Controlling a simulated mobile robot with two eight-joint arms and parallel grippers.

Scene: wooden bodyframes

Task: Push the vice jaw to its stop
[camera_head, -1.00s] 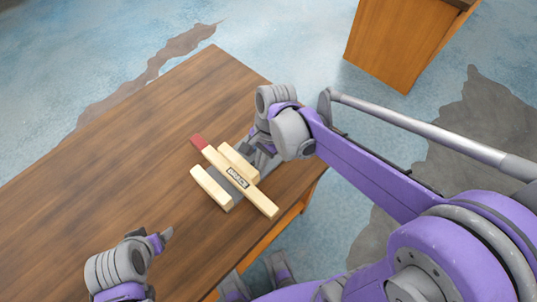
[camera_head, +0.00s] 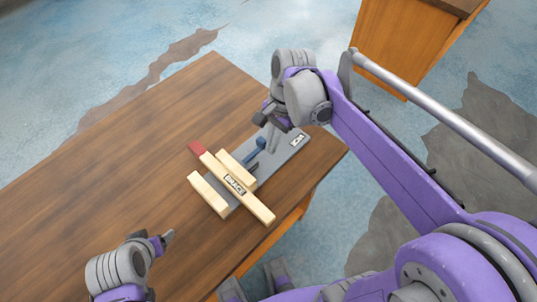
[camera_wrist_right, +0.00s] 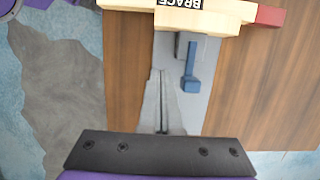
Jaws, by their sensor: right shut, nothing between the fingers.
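The vice has a grey base plate (camera_head: 288,157) on the table. Two pale wooden blocks, a back one (camera_head: 237,168) and a front one (camera_head: 207,195), stand across it as jaws; I cannot tell which one moves. My right gripper (camera_head: 272,139) is shut and empty above the plate, beside the handle and apart from the blocks. My left gripper (camera_head: 168,236) hovers at the table's near side, its opening unclear.
The brown table top (camera_head: 130,150) is clear to the left of the vice. The plate's labelled end lies near the table's right edge. An orange-brown cabinet (camera_head: 405,45) stands on the floor at the top right, away from the table.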

